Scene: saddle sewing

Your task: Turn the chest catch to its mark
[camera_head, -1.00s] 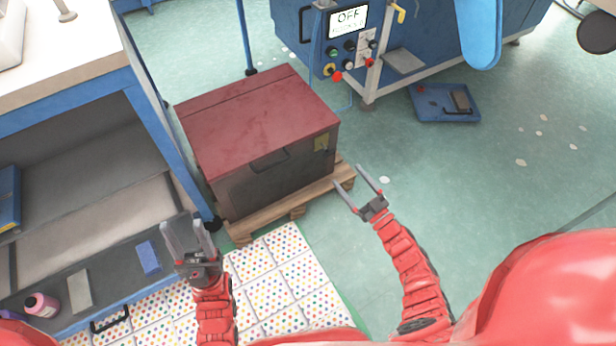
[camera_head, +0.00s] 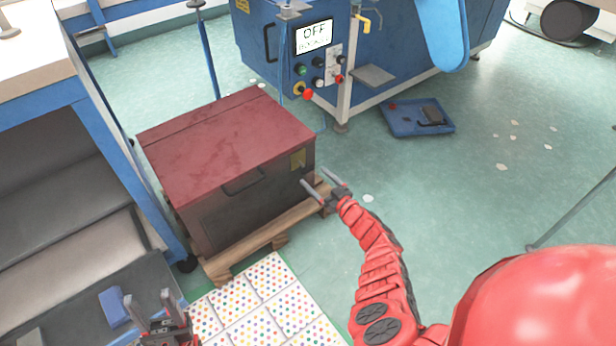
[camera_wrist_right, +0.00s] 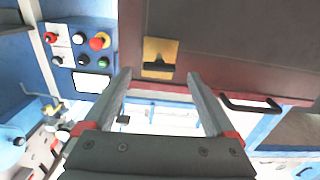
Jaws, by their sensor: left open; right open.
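The chest (camera_head: 230,150) has a dark red lid and a dark body. Its catch plate (camera_head: 298,158) is a small yellow square on the chest's end. In the right wrist view a dark catch (camera_wrist_right: 158,66) lies level across the yellow plate (camera_wrist_right: 160,48). I cannot make out a mark on it. My right gripper (camera_head: 316,178) is open and empty, just off the chest's end; in its wrist view the plate lies between the fingertips, apart from them. My left gripper (camera_head: 148,297) is open and empty at the lower left, away from the chest.
The chest stands on a wooden pallet (camera_head: 225,268). A blue machine (camera_head: 400,45) with a control panel stands behind it, and a blue tray (camera_head: 400,120) lies on the floor. A workbench (camera_head: 75,110) is close on the left.

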